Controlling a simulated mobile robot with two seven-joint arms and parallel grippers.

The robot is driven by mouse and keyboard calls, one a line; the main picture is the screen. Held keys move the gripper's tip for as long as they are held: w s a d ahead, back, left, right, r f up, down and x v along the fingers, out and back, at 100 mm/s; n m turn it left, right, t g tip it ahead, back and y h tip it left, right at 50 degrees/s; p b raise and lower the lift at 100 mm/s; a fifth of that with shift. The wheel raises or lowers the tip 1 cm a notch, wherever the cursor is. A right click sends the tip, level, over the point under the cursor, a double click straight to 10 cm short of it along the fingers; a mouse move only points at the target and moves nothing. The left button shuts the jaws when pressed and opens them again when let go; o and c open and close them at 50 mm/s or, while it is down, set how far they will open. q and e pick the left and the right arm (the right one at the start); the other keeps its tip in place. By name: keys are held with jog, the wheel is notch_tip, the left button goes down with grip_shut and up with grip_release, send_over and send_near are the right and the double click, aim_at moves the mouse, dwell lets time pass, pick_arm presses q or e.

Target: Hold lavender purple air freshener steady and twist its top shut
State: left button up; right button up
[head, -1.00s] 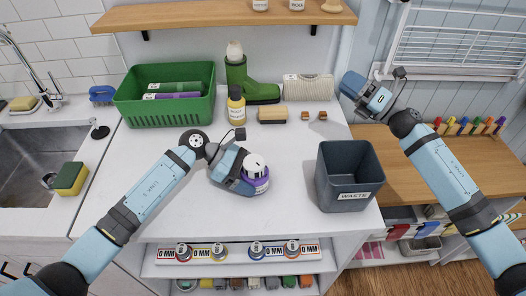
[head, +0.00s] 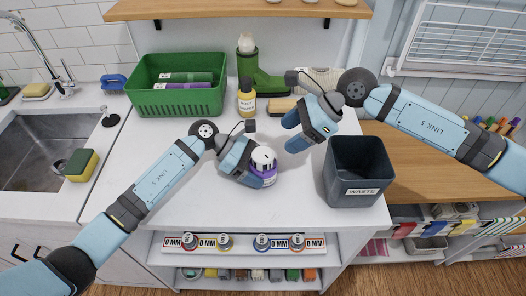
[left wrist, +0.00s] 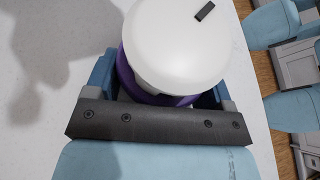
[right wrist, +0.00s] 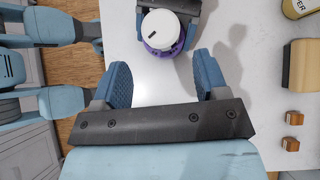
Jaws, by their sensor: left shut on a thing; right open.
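The air freshener (head: 264,174) stands upright on the white counter, with a purple body and a domed white top. The white top (left wrist: 180,42) has a small dark mark and fills much of the left wrist view. My left gripper (head: 250,176) is shut around the purple body, below the top. My right gripper (head: 291,132) is open and empty, above the counter and up and to the right of the air freshener. In the right wrist view the air freshener (right wrist: 160,32) shows beyond the spread fingers (right wrist: 162,85), apart from them.
A grey waste bin (head: 357,170) stands right of the air freshener. Behind are a green basket (head: 178,104), a yellow bottle (head: 246,100), a green boot (head: 266,80) and a brush (head: 283,107). The sink (head: 40,150) is at left. The counter front is clear.

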aim_at(264, 152)
jog(key=x, duration=0.9)
jog(key=shift+a+f, duration=0.1)
jog(key=shift+a, duration=0.05)
jog(key=c, duration=0.7)
